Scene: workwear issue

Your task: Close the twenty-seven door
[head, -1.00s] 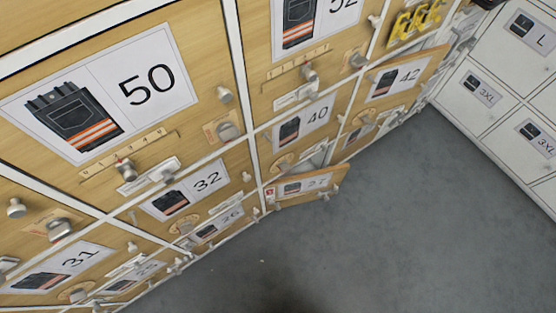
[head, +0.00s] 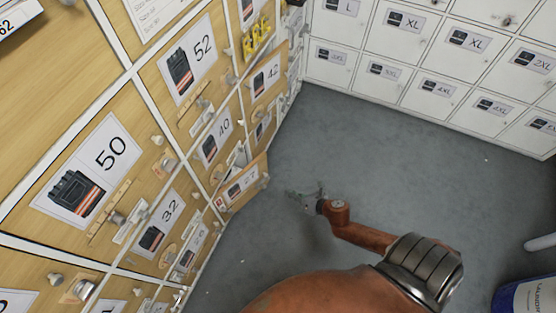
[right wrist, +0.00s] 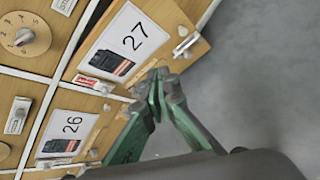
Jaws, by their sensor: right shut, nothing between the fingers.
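The twenty-seven door (head: 234,194) is a small wooden door in the bottom row of the locker wall, standing open and jutting out over the floor. Its label shows dark trousers with an orange stripe and the number 27. It also shows in the right wrist view (right wrist: 92,66), with a metal knob near its free edge. My right gripper (head: 297,193) is shut and empty, in front of the door and to its right in the head view. In the right wrist view its green fingers (right wrist: 157,76) meet near the door's lower edge; I cannot tell if they touch. My left gripper is not in view.
The door numbered 42 (head: 254,92) above also stands ajar. Door 26 (right wrist: 45,152) beside it looks shut. White size-marked lockers (head: 400,45) line the back. A blue and white container (head: 525,297) stands at the lower right. The grey floor (head: 360,155) between is clear.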

